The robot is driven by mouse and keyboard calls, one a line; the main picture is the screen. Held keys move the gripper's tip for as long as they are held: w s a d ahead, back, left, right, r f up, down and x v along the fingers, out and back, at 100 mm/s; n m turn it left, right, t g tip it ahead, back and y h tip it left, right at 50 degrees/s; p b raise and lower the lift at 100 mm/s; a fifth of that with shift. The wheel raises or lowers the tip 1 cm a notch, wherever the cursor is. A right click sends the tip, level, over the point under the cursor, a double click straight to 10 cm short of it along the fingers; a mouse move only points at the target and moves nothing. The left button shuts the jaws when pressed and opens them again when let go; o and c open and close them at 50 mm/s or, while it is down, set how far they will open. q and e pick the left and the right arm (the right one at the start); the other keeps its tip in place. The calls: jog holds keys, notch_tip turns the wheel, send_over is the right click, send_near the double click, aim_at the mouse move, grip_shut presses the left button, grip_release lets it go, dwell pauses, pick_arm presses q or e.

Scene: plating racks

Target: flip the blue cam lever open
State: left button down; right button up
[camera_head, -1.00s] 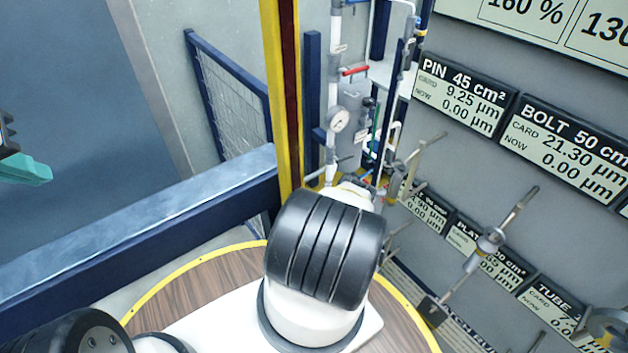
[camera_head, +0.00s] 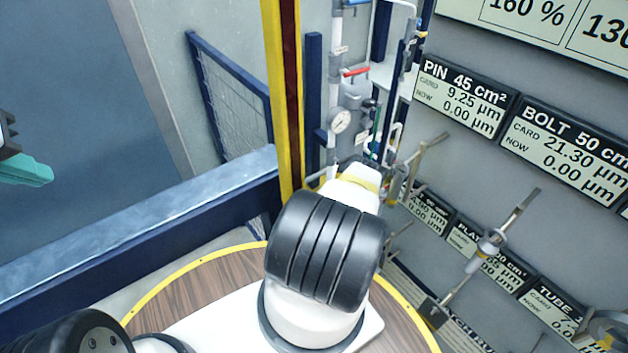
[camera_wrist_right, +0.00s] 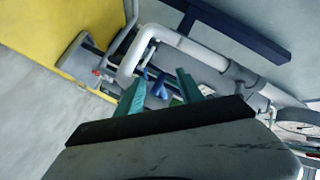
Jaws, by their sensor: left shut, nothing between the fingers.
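A small blue part (camera_wrist_right: 160,87), which looks like the blue cam lever, shows in the right wrist view between and beyond the teal fingers of my right gripper (camera_wrist_right: 162,76). The fingers stand apart with a gap between them; I cannot tell whether either touches the blue part. In the head view my right arm hides the right gripper and this part of the piping. My left gripper (camera_head: 25,170) is at the far left edge of the head view, partly cut off, shut and away from the piping.
White pipes (camera_wrist_right: 190,45) run close around the right gripper, with a red handle (camera_wrist_right: 97,73) to the left. In the head view a gauge (camera_head: 340,120), a yellow post (camera_head: 283,90) and a blue rail (camera_head: 140,220) stand near my right arm. Wall rods (camera_head: 500,225) stick out at right.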

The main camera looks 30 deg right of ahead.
jog(key=shift+s+a, duration=0.1)
jog(key=v, duration=0.7)
jog(key=shift+s+a, duration=0.15)
jog(key=shift+s, duration=0.1)
